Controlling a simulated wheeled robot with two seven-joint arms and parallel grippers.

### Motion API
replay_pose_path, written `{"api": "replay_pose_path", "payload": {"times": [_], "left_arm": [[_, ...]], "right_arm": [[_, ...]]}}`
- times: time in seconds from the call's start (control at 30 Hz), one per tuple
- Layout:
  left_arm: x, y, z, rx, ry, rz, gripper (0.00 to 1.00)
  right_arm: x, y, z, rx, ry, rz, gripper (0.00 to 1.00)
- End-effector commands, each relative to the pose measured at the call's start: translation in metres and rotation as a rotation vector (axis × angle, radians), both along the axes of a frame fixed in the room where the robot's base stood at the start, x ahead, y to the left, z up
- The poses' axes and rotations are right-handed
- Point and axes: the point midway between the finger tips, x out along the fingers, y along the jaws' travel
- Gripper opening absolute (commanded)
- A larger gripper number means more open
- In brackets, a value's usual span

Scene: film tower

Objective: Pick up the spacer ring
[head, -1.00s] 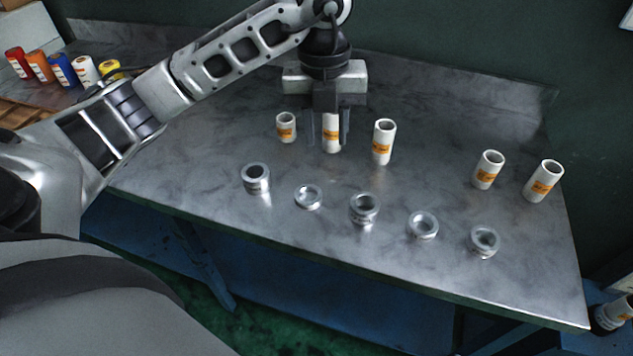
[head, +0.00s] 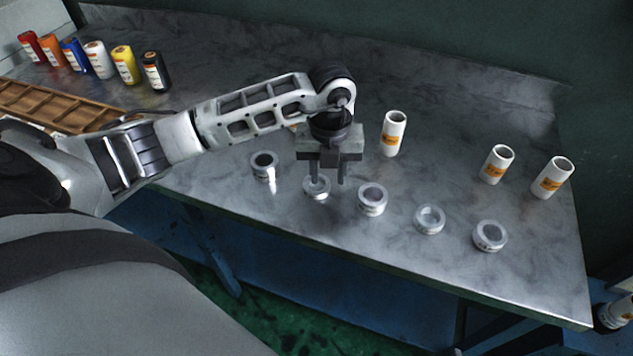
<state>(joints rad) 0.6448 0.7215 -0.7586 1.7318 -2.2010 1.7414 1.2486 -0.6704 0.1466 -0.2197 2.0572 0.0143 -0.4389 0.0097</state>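Several silver metal rings stand in a row along the front of the metal bench. Two look thin: one (head: 317,194) under my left gripper and another (head: 430,229) further right. I cannot tell for sure which is called the spacer ring. My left gripper (head: 327,180) points down with its fingers apart, over the left thin ring; a finger partly covers that ring. I cannot tell whether they touch. My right gripper is out of view.
White tubes with orange labels stand behind the rings: one near the middle (head: 393,134) and two at the right (head: 497,165) (head: 552,179). My arm hides others. Coloured canisters (head: 97,60) and a wooden tray (head: 50,107) are at the far left. The bench's front right is clear.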

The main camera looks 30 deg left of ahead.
Motion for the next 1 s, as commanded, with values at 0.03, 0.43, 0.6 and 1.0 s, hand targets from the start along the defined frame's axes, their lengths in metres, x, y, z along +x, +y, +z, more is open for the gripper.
{"api": "replay_pose_path", "payload": {"times": [0.03, 0.43, 0.6, 1.0], "left_arm": [[0.0, -0.001, -0.007, -0.002, 0.003, 0.0, 0.35], [0.0, -0.001, -0.019, -0.001, -0.001, -0.001, 0.27], [0.0, 0.0, -0.019, -0.001, -0.001, -0.001, 0.0], [0.001, 0.0, -0.013, -0.001, -0.003, 0.0, 0.0]], "right_arm": [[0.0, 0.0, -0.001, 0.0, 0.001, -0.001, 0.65], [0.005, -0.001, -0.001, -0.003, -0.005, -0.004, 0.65], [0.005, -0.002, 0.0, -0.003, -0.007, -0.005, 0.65], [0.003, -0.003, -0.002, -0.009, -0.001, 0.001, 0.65]]}}
